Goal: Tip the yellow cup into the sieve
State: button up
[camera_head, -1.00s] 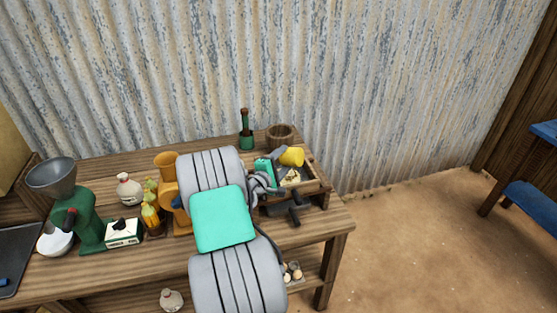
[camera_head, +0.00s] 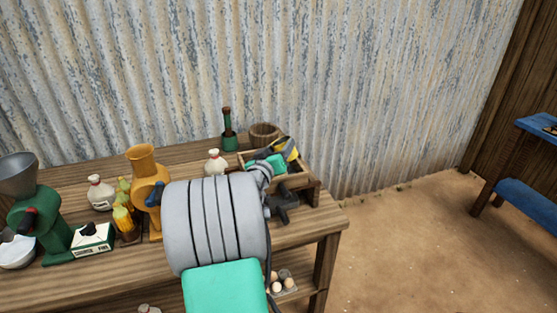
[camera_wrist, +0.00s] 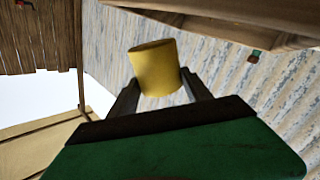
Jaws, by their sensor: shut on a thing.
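The yellow cup (camera_head: 292,152) is between the dark fingers of my gripper (camera_head: 285,148), above the far part of the open wooden crate (camera_head: 311,182) at the right end of the bench. In the wrist view the cup (camera_wrist: 154,66) sits between both fingertips (camera_wrist: 160,82), slightly tilted in the picture; its contents do not show. My gripper is shut on it. A round wooden vessel (camera_head: 264,131) stands just behind; I cannot tell whether it is the sieve. My arm and gripper hide much of the crate's inside.
A dark cross-shaped object (camera_head: 284,203) is in front of the crate.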

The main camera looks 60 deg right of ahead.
jog(key=shift+f+m+b, duration=0.25)
jog(key=shift+m+b, duration=0.45)
jog(key=shift+b, duration=0.45)
jog(key=shift+s+r+m+b, duration=0.3)
jog(key=shift+m+b, duration=0.5)
jog(key=shift+b, duration=0.35)
jog(key=shift+s+r+m+b, duration=0.1)
jog(key=shift+r+m+b, duration=0.1)
jog(key=shift+m+b, duration=0.65)
jog(key=shift+s+r+m+b, duration=0.15)
jog(key=shift+r+m+b, duration=0.1)
jog(key=shift+r+b, duration=0.2)
